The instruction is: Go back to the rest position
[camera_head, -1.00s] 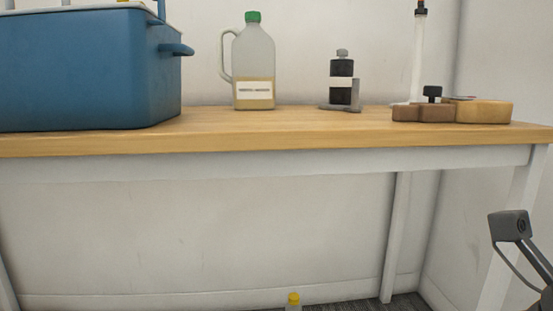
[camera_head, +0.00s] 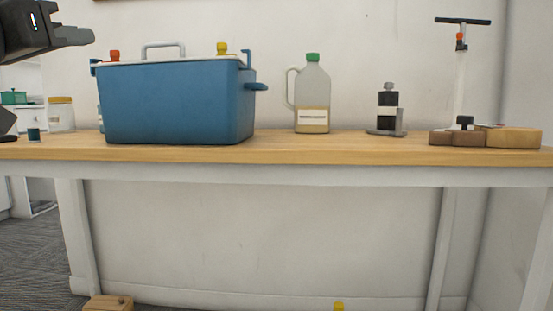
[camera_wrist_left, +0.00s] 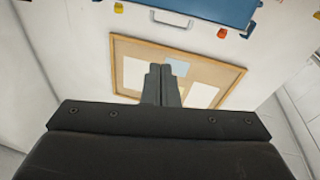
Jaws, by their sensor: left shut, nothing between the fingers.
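My left gripper (camera_head: 72,37) comes in at the top left of the head view, above the table and left of the blue cooler-like box (camera_head: 180,105). Its fingers are together and hold nothing. In the left wrist view the closed fingers (camera_wrist_left: 161,85) point toward a framed board (camera_wrist_left: 235,77) on the wall, and the blue box (camera_wrist_left: 215,8) shows at the top edge. My right gripper is not in view.
The wooden table (camera_head: 340,151) also bears a jug with a green cap (camera_head: 312,95), a dark bottle (camera_head: 388,110), wooden blocks (camera_head: 512,137) and a jar (camera_head: 61,115). A wooden box (camera_head: 109,304) is on the floor. The table's front middle is clear.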

